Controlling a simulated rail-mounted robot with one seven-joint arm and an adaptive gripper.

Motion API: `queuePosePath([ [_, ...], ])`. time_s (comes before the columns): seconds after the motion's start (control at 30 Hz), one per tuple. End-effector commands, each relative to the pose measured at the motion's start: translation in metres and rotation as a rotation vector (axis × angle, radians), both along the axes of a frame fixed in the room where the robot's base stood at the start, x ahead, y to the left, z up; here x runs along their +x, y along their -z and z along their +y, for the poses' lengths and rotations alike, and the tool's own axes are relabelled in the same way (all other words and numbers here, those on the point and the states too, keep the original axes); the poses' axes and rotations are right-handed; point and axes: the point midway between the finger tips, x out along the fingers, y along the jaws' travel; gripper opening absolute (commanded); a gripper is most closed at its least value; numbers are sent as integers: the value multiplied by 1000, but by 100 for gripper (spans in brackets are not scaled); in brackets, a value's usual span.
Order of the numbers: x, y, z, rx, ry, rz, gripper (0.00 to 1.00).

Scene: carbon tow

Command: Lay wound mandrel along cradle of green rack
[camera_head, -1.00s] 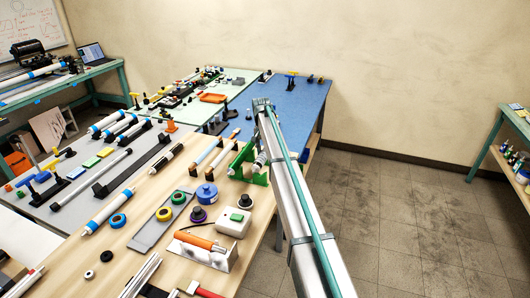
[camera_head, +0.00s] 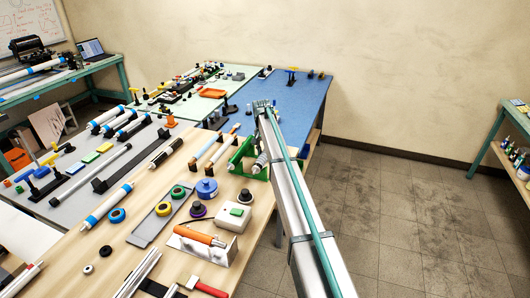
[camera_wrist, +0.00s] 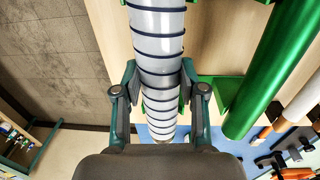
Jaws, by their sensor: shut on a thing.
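The wound mandrel (camera_wrist: 158,48) is a pale tube with dark spiral bands, running lengthwise through the wrist view. My gripper (camera_wrist: 160,88) is shut on it, one finger on each side. In the head view a short stretch of the mandrel (camera_head: 260,163) shows beside my arm, at the green rack (camera_head: 237,166). In the wrist view a thick green bar of the rack (camera_wrist: 275,70) runs to the right of the mandrel, apart from it, with flatter green parts behind the mandrel. I cannot tell whether the mandrel touches the cradle. My arm hides part of the rack in the head view.
A blue table (camera_head: 290,100) lies beyond. Open floor (camera_head: 390,210) is on the right.

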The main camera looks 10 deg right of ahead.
Motion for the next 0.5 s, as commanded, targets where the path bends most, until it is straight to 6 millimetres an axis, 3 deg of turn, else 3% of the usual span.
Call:
queuePosePath([
  [0.5, 0, 5, 0, 0, 0, 0, 0],
])
